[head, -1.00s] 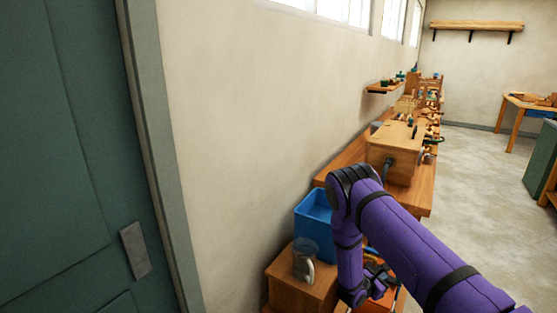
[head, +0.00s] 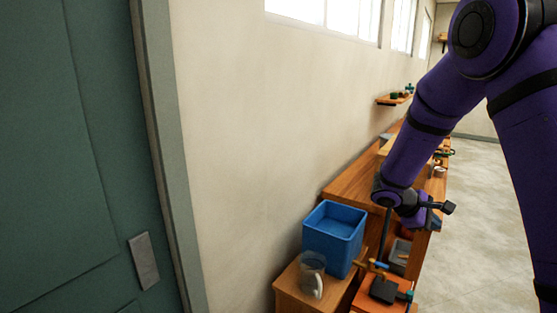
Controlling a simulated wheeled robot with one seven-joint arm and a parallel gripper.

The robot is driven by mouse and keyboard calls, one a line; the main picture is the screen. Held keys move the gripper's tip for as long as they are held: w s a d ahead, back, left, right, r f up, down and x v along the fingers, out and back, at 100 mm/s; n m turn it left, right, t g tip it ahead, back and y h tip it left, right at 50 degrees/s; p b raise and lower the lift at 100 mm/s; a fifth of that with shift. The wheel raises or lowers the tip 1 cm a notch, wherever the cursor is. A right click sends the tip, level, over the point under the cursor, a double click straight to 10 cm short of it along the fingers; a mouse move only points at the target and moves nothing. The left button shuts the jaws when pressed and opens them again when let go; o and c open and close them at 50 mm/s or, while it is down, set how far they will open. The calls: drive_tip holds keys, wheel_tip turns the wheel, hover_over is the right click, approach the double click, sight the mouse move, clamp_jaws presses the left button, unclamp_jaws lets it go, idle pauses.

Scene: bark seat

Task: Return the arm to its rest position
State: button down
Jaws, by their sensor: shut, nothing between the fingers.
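My purple arm fills the right side of the head view, bent at a high black-capped joint, with its forearm sloping down to the left. My gripper (head: 436,214) is at the forearm's lower end, dark and small in the picture. It is shut and holds nothing. It hangs in front of the long wooden bench, above and right of the blue bin. The arm hides part of the bench and the room behind it.
An orange surface (head: 369,303) with tools is below my gripper. A small wall shelf (head: 392,101) is behind. Floor (head: 475,285) is open at right; a green door (head: 70,150) is left.

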drive_tip(key=s+a+r+m+t+y, duration=0.1)
drive_tip(key=s+a+r+m+y, duration=0.2)
drive_tip(key=s+r, duration=0.4)
drive_tip(key=s+a+r+m+t+y, duration=0.2)
drive_tip(key=s+r, duration=0.5)
drive_tip(key=s, duration=0.7)
drive_tip(key=s+a+r+m+t+y, duration=0.2)
drive_tip(key=s+a+r+m+y, duration=0.2)
drive_tip(key=s+r, duration=0.3)
drive_tip(key=s+a+y, duration=0.1)
drive_tip(key=s, duration=0.2)
drive_tip(key=shift+s+a+y, duration=0.2)
drive_tip(key=shift+a+y, duration=0.15)
drive_tip(key=shift+y, duration=0.05)
drive_tip(key=shift+r, duration=0.1)
